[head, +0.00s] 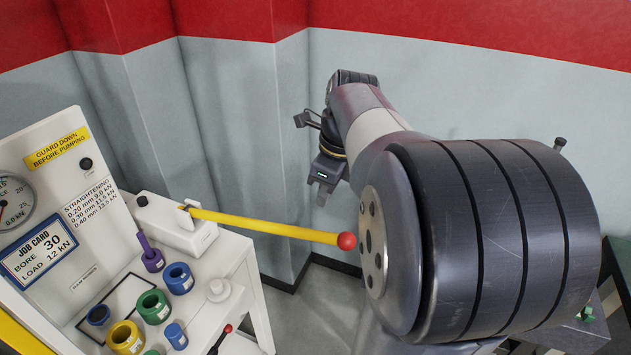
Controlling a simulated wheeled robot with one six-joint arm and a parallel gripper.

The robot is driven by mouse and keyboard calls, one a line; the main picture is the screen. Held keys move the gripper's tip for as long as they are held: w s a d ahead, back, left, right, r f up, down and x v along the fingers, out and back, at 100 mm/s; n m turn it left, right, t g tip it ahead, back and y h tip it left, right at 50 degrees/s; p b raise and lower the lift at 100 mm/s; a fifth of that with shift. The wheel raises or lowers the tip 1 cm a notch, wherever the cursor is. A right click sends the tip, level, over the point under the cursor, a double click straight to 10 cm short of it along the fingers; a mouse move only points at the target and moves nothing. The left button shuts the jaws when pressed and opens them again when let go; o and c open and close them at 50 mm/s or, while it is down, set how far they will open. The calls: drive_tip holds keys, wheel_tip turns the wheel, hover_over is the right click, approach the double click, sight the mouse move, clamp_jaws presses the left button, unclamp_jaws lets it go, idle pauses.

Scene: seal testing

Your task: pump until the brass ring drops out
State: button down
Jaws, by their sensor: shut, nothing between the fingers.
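A long yellow pump lever (265,226) with a red ball knob (346,241) sticks out to the right from a white pump block (170,222) on the bench. My gripper (321,194) is shut and empty. It points down in front of the grey wall, above the lever's knob in the picture and apart from it. A round pressure gauge (12,203) is cut off at the left edge; its needle is too small to read surely. I cannot make out a brass ring.
The white bench (240,300) holds blue, green and yellow ring-shaped sleeves, a purple handled piece (151,256) and a small pale part (218,289). A job card (40,247) reads bore 30, load 12 kN. A second red-knobbed lever (228,329) shows low. My arm fills the right.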

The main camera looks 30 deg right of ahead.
drive_tip(key=b, duration=0.6)
hover_over(316, 232)
drive_tip(key=shift+s+d+f, duration=0.1)
drive_tip(key=shift+f, duration=1.45)
drive_tip(key=shift+s+d+f, duration=0.1)
drive_tip(key=shift+f, duration=1.45)
drive_tip(key=shift+f, duration=0.15)
wheel_tip(316, 232, down, 16)
drive_tip(key=b, duration=0.9)
drive_tip(key=shift+s+r, duration=0.15)
drive_tip(key=shift+r, duration=0.1)
drive_tip(key=shift+d, duration=0.1)
drive_tip(key=r+p, duration=0.6)
drive_tip(key=r, duration=0.1)
drive_tip(key=r+p, duration=0.6)
drive_tip(key=p, duration=0.1)
drive_tip(key=shift+w+r, duration=0.2)
drive_tip(key=shift+r, duration=0.15)
drive_tip(key=shift+f, duration=0.15)
